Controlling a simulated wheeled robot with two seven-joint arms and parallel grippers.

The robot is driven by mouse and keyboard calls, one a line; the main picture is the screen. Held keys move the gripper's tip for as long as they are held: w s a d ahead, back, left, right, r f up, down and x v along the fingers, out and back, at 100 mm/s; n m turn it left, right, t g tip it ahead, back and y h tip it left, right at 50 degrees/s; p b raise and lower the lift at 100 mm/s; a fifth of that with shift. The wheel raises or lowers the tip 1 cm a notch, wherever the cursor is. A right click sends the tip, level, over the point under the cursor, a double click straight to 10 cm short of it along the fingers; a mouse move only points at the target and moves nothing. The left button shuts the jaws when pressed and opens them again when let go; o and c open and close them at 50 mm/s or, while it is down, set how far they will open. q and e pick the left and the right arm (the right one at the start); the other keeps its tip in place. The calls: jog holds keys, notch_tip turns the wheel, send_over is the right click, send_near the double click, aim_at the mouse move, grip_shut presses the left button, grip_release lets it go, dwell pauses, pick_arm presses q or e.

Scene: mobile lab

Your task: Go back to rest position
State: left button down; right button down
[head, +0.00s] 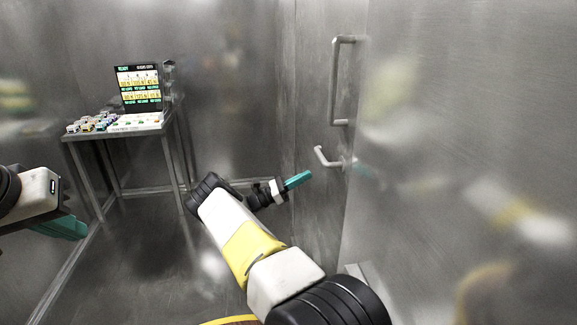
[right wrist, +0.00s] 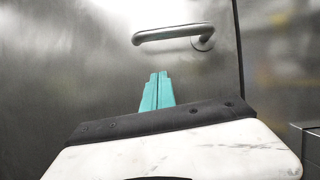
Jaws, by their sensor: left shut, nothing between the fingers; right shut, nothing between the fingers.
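My right gripper (head: 298,179) has teal fingers. In the head view it is stretched forward, close to a metal door with a lever handle (head: 327,158). In the right wrist view its fingers (right wrist: 157,91) are pressed together and empty, and the lever handle (right wrist: 172,34) is above them, apart from the tips. My left gripper (head: 62,228) is at the left edge of the head view, low, with its teal fingers shut and nothing in them. Most of the left arm is out of the picture.
A metal table (head: 92,136) with a lit screen (head: 139,88) and several small coloured items stands at the back left. A vertical bar handle (head: 336,80) is above the lever. Reflective metal walls close in on both sides. The floor (head: 150,235) between the arms is clear.

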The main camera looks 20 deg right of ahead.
jog(key=v, duration=0.6)
jog(key=s+d+r+m+g+y, duration=0.2)
jog(key=s+d+r+m+y, duration=0.2)
jog(key=s+r+m+y, duration=0.55)
jog(key=s+a+r+m+t+y, duration=0.3)
jog(key=s+a+r+t+y, duration=0.3)
jog(key=s+a, duration=0.6)
jog(key=s+a+r+m+t+y, duration=0.4)
jog(key=s+a+r+t+y, duration=0.3)
jog(key=s+a, duration=0.5)
jog(key=a+r+y, duration=0.2)
jog(key=a+r, duration=0.1)
jog(key=shift+s+a, duration=0.2)
jog(key=shift+r, duration=0.15)
